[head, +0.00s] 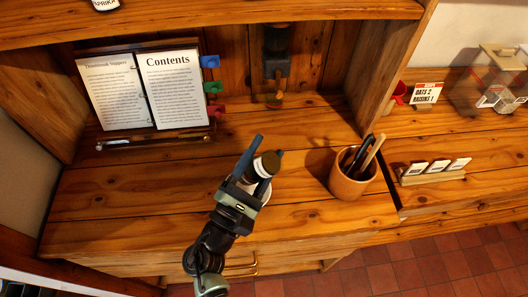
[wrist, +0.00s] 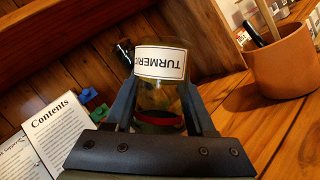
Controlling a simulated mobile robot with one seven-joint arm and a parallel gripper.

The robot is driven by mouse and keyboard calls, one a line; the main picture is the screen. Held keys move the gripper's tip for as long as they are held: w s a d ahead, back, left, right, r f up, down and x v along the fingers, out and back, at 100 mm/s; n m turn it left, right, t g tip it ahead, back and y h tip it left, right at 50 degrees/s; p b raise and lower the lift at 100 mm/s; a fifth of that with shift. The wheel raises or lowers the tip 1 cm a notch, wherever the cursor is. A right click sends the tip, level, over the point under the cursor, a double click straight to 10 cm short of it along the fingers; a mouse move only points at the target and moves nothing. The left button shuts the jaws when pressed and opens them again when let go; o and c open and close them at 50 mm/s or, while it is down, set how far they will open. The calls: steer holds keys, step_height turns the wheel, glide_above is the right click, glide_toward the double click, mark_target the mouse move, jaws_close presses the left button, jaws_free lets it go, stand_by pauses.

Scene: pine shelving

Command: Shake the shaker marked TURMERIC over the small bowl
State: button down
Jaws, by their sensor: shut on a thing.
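My gripper (head: 269,148) is shut on the shaker, with a finger on each side of it. The shaker (wrist: 160,85) is clear, with a white label reading TURMERIC, which appears upside down in the wrist view. In the head view the shaker (head: 266,163) shows a dark round end and a pale part beside it. The small bowl (head: 266,193) is a white shape just below the shaker and gripper, mostly hidden by them. I cannot tell whether the shaker is directly above it. The bowl does not show in the wrist view.
A brown cup (head: 350,185) with pens stands to the right. An open book (head: 140,90) on a stand is at the back left. A dark grinder-like object (head: 276,65) stands at the back. Several small cards (head: 437,168) sit on the right counter. The front left worktop is clear.

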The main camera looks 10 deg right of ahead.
steer(key=shift+f, duration=0.6)
steer(key=shift+r, duration=0.1)
step_height(320, 180, up, 3)
steer(key=shift+r+p, duration=0.1)
steer(key=shift+p, duration=1.15)
step_height(320, 180, down, 3)
steer(key=b, duration=0.3)
steer(key=shift+f, duration=0.2)
